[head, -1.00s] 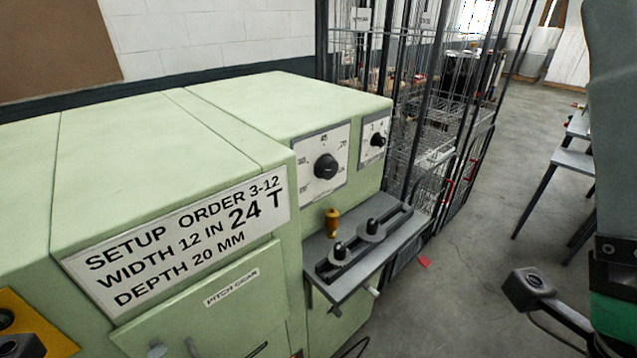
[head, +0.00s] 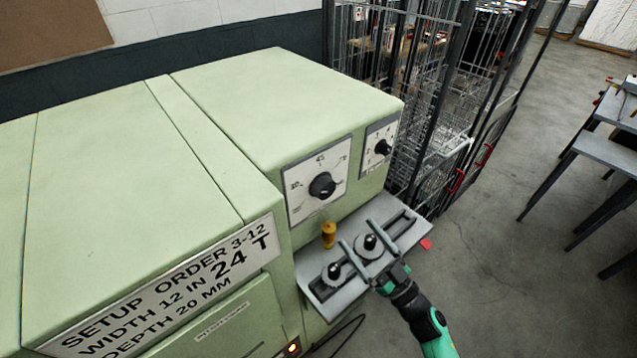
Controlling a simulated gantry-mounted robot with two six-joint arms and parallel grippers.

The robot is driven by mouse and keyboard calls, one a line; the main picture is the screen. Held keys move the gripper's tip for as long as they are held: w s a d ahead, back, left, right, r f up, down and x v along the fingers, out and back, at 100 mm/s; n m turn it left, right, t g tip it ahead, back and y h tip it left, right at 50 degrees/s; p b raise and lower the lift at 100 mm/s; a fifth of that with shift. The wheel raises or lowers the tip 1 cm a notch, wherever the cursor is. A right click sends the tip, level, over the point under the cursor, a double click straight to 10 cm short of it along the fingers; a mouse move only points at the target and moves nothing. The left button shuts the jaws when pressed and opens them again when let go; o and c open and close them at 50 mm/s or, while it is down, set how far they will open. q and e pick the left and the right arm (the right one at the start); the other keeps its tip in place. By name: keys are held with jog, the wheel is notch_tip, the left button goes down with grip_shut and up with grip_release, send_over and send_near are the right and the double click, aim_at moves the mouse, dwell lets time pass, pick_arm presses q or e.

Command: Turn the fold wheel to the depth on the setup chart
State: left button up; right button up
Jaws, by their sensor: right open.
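The setup chart (head: 155,290) on the green machine's front reads "SETUP ORDER 3-12, WIDTH 12 IN, 24 T, DEPTH 20 MM". Two dark-knobbed wheels, the near-left wheel (head: 334,272) and the far-right wheel (head: 369,245), sit on a slotted grey ledge (head: 322,292). I see no label telling which is the fold wheel. My right gripper (head: 375,230) is open over the ledge, its fingers on either side of the far-right wheel. Whether they touch it is unclear. The large dial (head: 322,186) and the small dial (head: 382,147) are above. My left gripper is not in view.
A brown-yellow handle (head: 329,233) stands upright at the back of the ledge, close to the wheels. Wire cage trolleys (head: 440,130) stand behind the machine. Grey tables (head: 605,150) are at the right. The floor (head: 500,270) between is mostly clear.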

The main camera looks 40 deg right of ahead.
aim_at(329, 193)
jog(key=b+x, duration=0.1)
jog(key=x, duration=1.1)
jog(key=shift+d+r+b, duration=0.1)
jog(key=shift+r+b, duration=0.05)
jog(key=shift+b, duration=0.2)
jog(key=shift+c, duration=0.3)
jog(key=c, duration=1.3)
jog(key=shift+o, duration=0.2)
